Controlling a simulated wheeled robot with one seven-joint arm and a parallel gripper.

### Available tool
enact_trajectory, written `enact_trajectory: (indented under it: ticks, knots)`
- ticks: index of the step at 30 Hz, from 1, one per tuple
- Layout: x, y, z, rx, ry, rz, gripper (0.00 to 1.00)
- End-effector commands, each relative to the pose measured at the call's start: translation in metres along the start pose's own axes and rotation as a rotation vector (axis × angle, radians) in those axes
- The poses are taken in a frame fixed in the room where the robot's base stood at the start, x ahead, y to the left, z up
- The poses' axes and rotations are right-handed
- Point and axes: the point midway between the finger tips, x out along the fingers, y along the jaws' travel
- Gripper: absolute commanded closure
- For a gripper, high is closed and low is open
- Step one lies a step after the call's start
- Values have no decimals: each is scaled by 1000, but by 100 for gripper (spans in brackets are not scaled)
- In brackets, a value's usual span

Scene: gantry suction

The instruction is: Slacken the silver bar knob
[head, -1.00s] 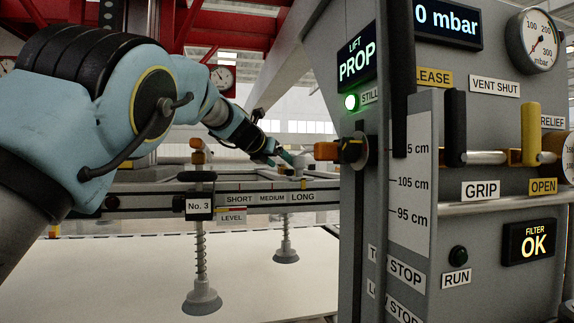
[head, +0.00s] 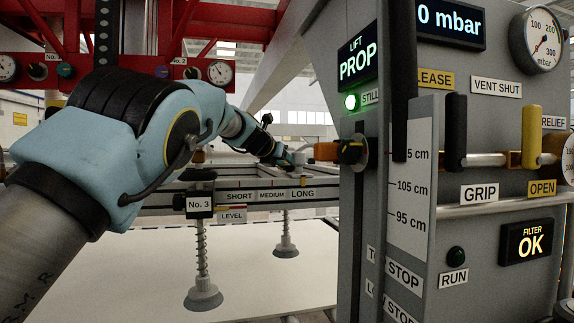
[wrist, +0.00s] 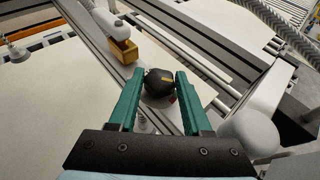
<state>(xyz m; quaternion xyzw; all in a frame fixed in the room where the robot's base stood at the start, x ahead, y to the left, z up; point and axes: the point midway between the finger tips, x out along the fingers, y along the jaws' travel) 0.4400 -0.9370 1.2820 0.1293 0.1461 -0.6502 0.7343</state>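In the wrist view a dark round knob (wrist: 159,82) with a short yellow mark sits between the tips of my green fingers, in front of a pale rail. I cannot tell for sure that this is the silver bar knob. My gripper (wrist: 159,76) is open, with one finger on each side of the knob; any contact is too close to tell. In the head view my gripper (head: 284,158) is small and far off, over the frame by the LONG label (head: 302,194), and the knob there is hidden or too small to make out.
A rounded grey-white piece (wrist: 250,135) stands close to my right finger. An orange-yellow block (wrist: 124,50) sits beyond the left finger. The grey control panel (head: 462,230) stands at right in the head view. Suction cups (head: 203,296) hang over the pale sheet (head: 110,285).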

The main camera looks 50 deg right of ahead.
Motion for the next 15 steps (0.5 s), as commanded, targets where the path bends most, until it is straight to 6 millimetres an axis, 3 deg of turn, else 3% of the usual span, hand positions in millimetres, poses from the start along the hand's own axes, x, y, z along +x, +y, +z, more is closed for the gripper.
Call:
enact_trajectory:
  ticks: [2, 12, 15]
  knots:
    - [0, 0, 0, 0, 0, 0, 62]
    - [0, 0, 0, 0, 0, 0, 100]
    - [0, 0, 0, 0, 0, 0, 100]
